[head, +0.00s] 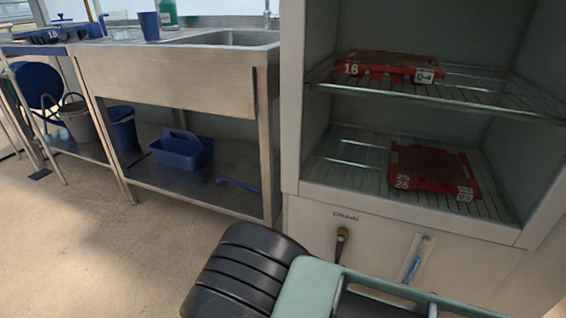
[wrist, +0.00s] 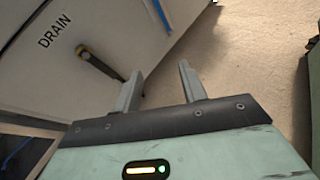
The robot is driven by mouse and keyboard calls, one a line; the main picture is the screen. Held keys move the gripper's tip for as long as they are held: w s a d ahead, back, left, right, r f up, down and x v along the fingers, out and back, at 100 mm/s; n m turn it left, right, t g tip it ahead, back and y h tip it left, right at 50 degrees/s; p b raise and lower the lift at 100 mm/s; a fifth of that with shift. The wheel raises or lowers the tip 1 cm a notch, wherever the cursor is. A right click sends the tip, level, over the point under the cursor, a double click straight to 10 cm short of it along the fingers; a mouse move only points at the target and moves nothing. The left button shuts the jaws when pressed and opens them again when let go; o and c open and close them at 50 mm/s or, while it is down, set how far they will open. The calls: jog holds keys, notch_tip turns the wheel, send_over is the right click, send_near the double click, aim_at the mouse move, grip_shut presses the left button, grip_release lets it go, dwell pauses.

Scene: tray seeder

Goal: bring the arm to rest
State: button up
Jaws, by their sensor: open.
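My gripper (wrist: 160,84) shows in the wrist view with its two grey fingers apart and nothing between them. Beyond the fingers are the white cabinet front and the bare floor. The fingers look clear of the cabinet, though the exact gap is hard to tell. In the head view, part of my arm shows at the bottom centre, in front of the cabinet's lower panel; the fingers cannot be made out there.
An open white cabinet (head: 293,120) holds a red tray (head: 436,74) on its upper wire shelf and another red tray (head: 430,190) on the lower one. A drain handle (head: 341,240) sticks out below. A steel sink bench (head: 165,80) stands left. Floor (head: 90,250) at left is free.

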jog(key=s+r+m+g+y, duration=0.2)
jog(key=s+r+m+y, duration=0.3)
jog(key=r, duration=0.6)
jog(key=s+r+m+g+y, duration=0.35)
jog(key=s+r, duration=0.25)
jog(key=r, duration=0.5)
jog(key=s+r+m+g+y, duration=0.2)
jog(key=s+r+m+y, duration=0.3)
jog(key=r, duration=0.6)
notch_tip(320, 180, up, 36)
jog(key=s+h+p, duration=0.1)
jog(key=p, duration=3.4)
jog(key=shift+d+m, duration=0.15)
jog(key=shift+m, duration=0.2)
